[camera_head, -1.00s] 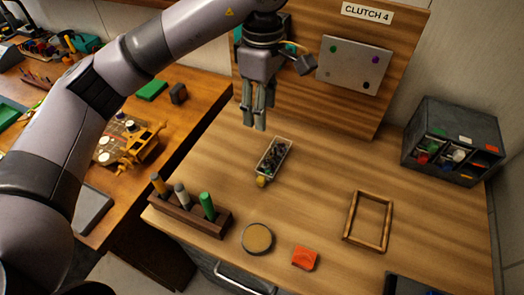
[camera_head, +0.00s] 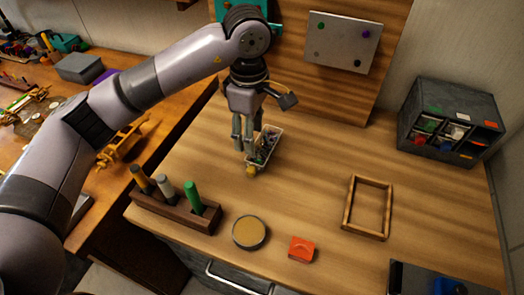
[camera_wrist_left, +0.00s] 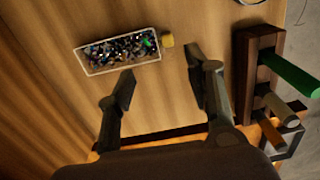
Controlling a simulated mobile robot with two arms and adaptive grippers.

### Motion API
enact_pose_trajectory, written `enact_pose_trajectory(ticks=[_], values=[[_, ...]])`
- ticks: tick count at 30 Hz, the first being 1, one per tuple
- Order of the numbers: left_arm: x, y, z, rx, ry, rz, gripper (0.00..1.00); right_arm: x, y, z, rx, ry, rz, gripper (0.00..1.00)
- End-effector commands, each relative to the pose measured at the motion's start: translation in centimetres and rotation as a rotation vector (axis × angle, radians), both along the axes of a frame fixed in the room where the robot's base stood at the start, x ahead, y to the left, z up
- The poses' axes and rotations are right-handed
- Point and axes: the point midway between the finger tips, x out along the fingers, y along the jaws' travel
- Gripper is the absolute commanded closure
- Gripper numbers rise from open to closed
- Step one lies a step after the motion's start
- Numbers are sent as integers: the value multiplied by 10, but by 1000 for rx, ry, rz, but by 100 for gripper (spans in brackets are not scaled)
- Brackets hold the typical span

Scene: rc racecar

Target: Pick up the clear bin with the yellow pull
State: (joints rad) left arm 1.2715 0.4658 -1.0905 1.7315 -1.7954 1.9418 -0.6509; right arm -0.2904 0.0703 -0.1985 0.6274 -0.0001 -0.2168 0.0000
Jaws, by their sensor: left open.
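The clear bin (camera_head: 267,147) stands on the wooden worktop, filled with small dark parts. Its yellow pull (camera_head: 251,171) is on its near end. In the left wrist view the bin (camera_wrist_left: 118,66) lies ahead of the fingertips, with the yellow pull (camera_wrist_left: 167,41) at its right end. My left gripper (camera_head: 243,147) points down just left of the bin and hides part of its left side. In the left wrist view the left gripper (camera_wrist_left: 160,85) is open, with nothing between its fingers. My right gripper does not show.
A wooden holder (camera_head: 170,208) with several coloured handles stands front left. A round tan disc (camera_head: 249,232), a red block (camera_head: 302,249) and a wooden frame (camera_head: 347,212) lie to the front and right. A dark drawer unit (camera_head: 447,135) stands back right. The worktop right of the bin is clear.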

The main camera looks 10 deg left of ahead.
Motion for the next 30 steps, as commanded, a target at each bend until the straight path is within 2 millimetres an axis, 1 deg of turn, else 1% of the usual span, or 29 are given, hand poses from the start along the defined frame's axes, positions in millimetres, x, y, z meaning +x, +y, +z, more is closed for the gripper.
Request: enact_pose_trajectory(ticks=[1,3,6,9,14,17,21,25,30], values=[[-1,1,-10,1,6,1,52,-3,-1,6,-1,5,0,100],[-1,1,-25,1,6,1,52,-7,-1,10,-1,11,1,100],[-2,1,-44,1,5,0,52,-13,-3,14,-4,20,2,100],[-1,0,-57,0,2,0,52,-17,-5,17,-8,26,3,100],[-1,0,-67,0,0,0,52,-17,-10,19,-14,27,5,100],[-4,1,-75,1,4,0,52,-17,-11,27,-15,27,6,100],[-10,2,-96,0,4,-1,52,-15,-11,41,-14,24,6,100],[-8,2,-113,-1,1,1,52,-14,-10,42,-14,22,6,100],[-8,2,-119,0,-1,-1,52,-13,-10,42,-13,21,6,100]])
